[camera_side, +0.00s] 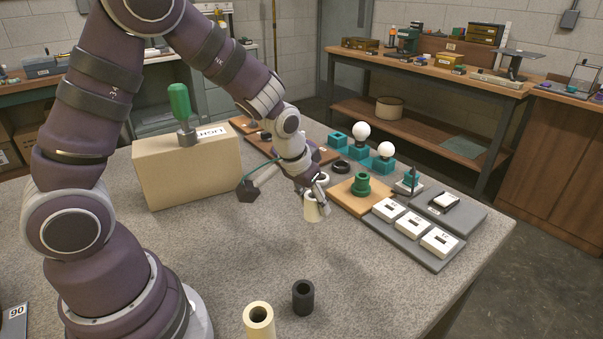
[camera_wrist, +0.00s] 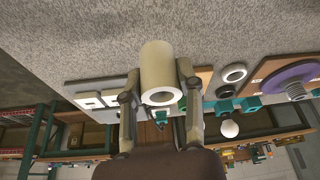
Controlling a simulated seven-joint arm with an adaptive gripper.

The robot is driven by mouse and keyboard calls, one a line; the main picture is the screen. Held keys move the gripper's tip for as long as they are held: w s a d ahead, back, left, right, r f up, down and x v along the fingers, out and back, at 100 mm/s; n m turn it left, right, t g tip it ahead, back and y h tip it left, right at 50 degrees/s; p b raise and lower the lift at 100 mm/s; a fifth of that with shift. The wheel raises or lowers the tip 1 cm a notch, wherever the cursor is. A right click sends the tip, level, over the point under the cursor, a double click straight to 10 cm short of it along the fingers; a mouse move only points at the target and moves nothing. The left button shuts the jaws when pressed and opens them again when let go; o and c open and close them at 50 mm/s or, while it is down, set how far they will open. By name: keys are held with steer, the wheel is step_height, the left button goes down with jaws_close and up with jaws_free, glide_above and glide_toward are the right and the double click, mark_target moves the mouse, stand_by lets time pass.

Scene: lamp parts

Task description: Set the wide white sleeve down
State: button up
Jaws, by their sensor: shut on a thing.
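A white sleeve (camera_side: 315,210) is held in my gripper (camera_side: 315,187) over the grey speckled table, left of the wooden board. My gripper is shut on it, with one finger on each side. In the wrist view the sleeve (camera_wrist: 158,66) sits between the two fingers (camera_wrist: 157,80), its round bore facing the camera. It looks close to upright in the side view. I cannot tell for sure whether its lower end touches the table. A second cream sleeve (camera_side: 259,325) stands upright at the front of the table, partly cut off by the frame edge.
A black sleeve (camera_side: 303,297) stands beside the cream one. A wooden board (camera_side: 340,194) with a green part (camera_side: 361,185) and a grey tray (camera_side: 418,242) with white blocks lie to the right. A cardboard box (camera_side: 188,170) stands left.

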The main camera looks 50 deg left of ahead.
steer(key=s+a+n, duration=0.2)
steer(key=s, duration=0.1)
steer(key=s+a+f+n+y, duration=0.1)
steer(key=s+a, duration=0.2)
steer(key=s, duration=0.1)
steer(key=s+a+n+y, duration=0.1)
steer(key=s+a+n, duration=0.1)
steer(key=s+a, duration=0.1)
steer(key=shift+s+a+f+n+g, duration=0.25)
steer(key=shift+s+f+n+g, duration=0.05)
steer(key=shift+f+g, duration=0.1)
steer(key=shift+a, duration=0.3)
glide_above(277, 193)
steer(key=s+d, duration=0.1)
steer(key=s, duration=0.1)
steer(key=shift+w+d+f, duration=0.15)
steer(key=shift+w+f, duration=0.05)
steer(key=shift+f, duration=0.6)
steer(key=shift+w+f, duration=0.2)
steer(key=shift+w, duration=0.05)
steer(key=shift+f, duration=1.55)
steer(key=shift+f, duration=0.1)
steer(key=o, duration=1)
steer(key=shift+o, duration=0.2)
